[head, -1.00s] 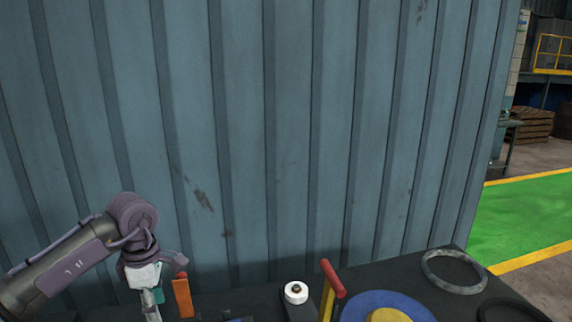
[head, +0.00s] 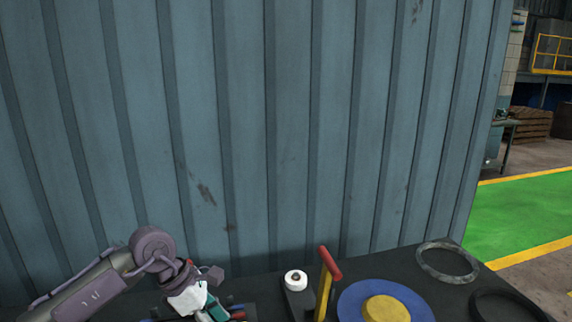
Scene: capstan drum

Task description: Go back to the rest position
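My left gripper (head: 207,308) hangs low at the left, over the near left part of the dark table (head: 270,293). Its white body and a teal part show, but its fingertips are hidden or cut off by the lower edge, so I cannot tell if it is open. My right gripper is not in view. To the right on the table lie a blue disc (head: 352,302) with a yellow hub (head: 386,310) and a yellow lever with a red handle (head: 331,263).
A white roller (head: 295,280) stands left of the lever. A grey ring (head: 447,263) and a black ring (head: 508,305) lie at the right. Small red and dark items (head: 237,315) lie beside my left gripper. A corrugated blue-grey wall (head: 290,140) rises behind the table.

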